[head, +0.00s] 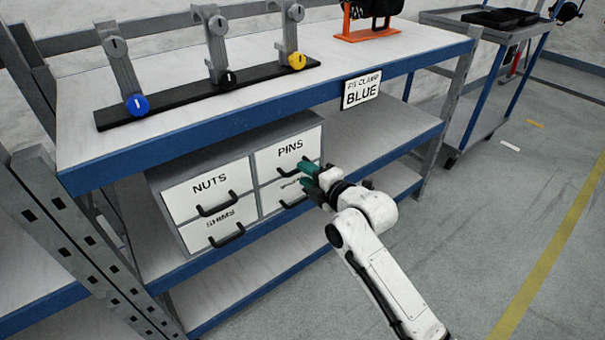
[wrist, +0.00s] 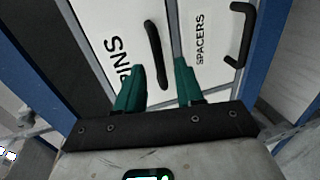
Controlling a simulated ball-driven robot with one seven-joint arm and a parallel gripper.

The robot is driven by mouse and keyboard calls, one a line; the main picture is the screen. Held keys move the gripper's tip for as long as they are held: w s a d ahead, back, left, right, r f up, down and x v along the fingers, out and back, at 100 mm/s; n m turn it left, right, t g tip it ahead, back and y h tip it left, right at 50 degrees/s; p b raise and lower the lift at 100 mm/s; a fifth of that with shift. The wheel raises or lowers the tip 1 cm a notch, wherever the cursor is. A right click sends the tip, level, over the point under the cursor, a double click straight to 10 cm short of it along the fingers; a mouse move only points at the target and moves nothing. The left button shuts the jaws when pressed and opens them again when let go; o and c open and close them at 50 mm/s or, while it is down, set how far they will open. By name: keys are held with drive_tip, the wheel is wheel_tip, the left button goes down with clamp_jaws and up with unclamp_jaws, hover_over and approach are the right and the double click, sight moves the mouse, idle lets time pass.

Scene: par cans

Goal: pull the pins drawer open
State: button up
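The white drawer labelled PINS (head: 285,148) is at the upper right of the grey drawer cabinet (head: 249,147) and looks shut, flush with its neighbours. In the wrist view, the PINS drawer (wrist: 122,28) has a black bar handle (wrist: 154,45). My gripper (head: 306,173) is in front of this drawer in the head view and partly covers the handle there. In the wrist view my gripper (wrist: 160,68) has its green fingers apart, with the handle between them in the picture. I cannot tell whether either finger touches it.
The SPACERS drawer (wrist: 205,40) sits below, with its own handle. The NUTS drawer (head: 208,188) and SHIMS drawer (head: 219,225) are at left. The blue-edged worktop (head: 250,112) overhangs the cabinet.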

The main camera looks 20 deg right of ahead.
drive_tip(key=shift+x, duration=1.2)
drive_tip(key=shift+c, duration=0.3)
clamp_jaws()
